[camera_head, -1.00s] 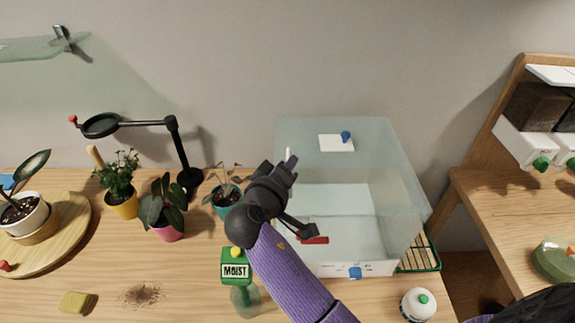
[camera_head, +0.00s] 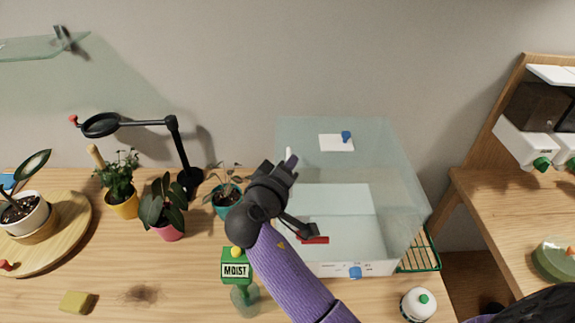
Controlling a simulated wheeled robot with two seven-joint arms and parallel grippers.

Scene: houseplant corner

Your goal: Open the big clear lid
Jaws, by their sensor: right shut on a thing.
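The big clear lid (camera_head: 385,150) is a see-through panel above a white-based clear box. Its exact tilt is hard to tell. The box (camera_head: 330,268) has a white front rim with a blue knob (camera_head: 355,272). My right gripper (camera_head: 287,168), on the purple arm, is at the left side of the lid and shut on it. The gripped part is mostly hidden by the dark jaws. My left gripper is not in view.
A green MOIST meter (camera_head: 236,267) stands close to my right forearm. Potted plants, including a teal pot (camera_head: 226,205), and a black magnifier lamp (camera_head: 180,150) stand left. A green rack (camera_head: 425,250) and a white round bottle (camera_head: 418,304) are to the right.

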